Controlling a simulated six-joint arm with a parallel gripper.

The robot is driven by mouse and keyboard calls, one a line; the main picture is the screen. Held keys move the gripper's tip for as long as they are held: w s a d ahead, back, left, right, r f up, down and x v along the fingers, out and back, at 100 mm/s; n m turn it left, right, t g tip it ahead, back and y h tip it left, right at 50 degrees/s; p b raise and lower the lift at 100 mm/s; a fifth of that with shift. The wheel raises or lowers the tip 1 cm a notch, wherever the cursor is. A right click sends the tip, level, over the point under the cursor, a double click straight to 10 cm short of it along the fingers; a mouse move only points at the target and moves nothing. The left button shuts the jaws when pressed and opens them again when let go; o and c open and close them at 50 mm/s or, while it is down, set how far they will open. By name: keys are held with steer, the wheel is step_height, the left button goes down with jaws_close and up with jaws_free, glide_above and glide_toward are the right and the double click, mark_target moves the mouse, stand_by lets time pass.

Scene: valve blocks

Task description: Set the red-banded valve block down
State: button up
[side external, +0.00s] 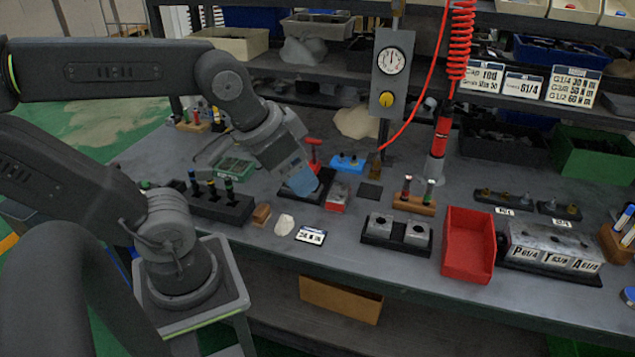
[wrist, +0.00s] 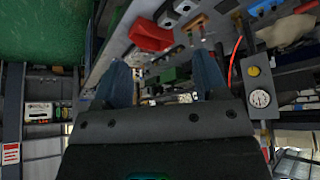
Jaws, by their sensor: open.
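My gripper (side external: 303,181) is at the left middle of the bench, its blue fingers low over a dark fixture (side external: 318,174) with a red T-shaped handle (side external: 314,152). In the wrist view my gripper (wrist: 162,78) shows two blue fingers spread apart with nothing held between them. A small red block with a pale top (side external: 338,197) sits just right of the fingers; I cannot tell whether it is the red-banded valve block. Two grey blocks (side external: 398,232) with round ports sit in a black holder; no red band shows on them.
A red bin (side external: 468,245) stands right of the black holder. A grey block with lettered ports (side external: 552,249) is farther right. A rack of dark plugs (side external: 217,203) stands left of my gripper. A small white card (side external: 311,235) lies near the front edge. A red coiled hose (side external: 461,40) hangs above.

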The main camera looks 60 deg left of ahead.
steer(key=a+f+m+g+y, duration=0.4)
steer(key=a+f+y, duration=0.15)
steer(key=f, duration=0.35)
steer(key=m+t+y, duration=0.5)
steer(key=m+t, duration=0.3)
steer(key=m, duration=1.5)
glide_toward(336, 197)
steer(key=shift+h, duration=0.25)
steer(key=x, duration=0.9)
steer(key=shift+w+a+r, duration=0.1)
steer(key=shift+r, duration=0.1)
steer(key=c, duration=1)
